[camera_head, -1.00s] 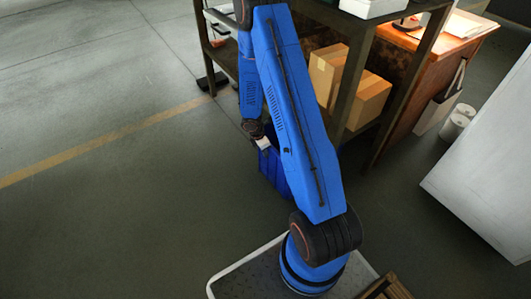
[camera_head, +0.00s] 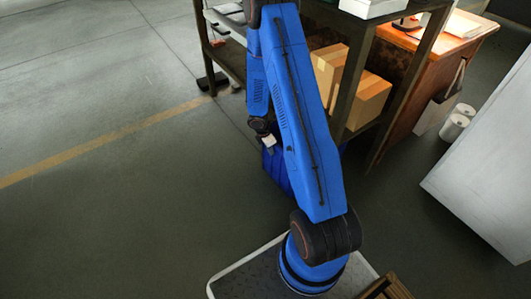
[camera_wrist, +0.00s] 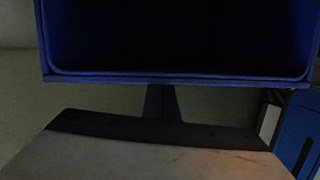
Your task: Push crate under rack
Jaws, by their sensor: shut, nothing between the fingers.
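The blue crate (camera_head: 276,172) stands on the floor in the head view, at the near side of the dark rack (camera_head: 346,95). My arm hides much of it, so I cannot tell how far it reaches under the rack. In the wrist view the crate's rim (camera_wrist: 180,78) and dark open inside fill the top. My gripper (camera_wrist: 162,92) is shut and empty, its dark fingers at the crate's near side just below the rim. They look close to or touching it. In the head view the fingers are not clear behind my arm.
Cardboard boxes (camera_head: 365,103) sit on the rack's lower shelf. The floor (camera_head: 120,210) on the left is clear.

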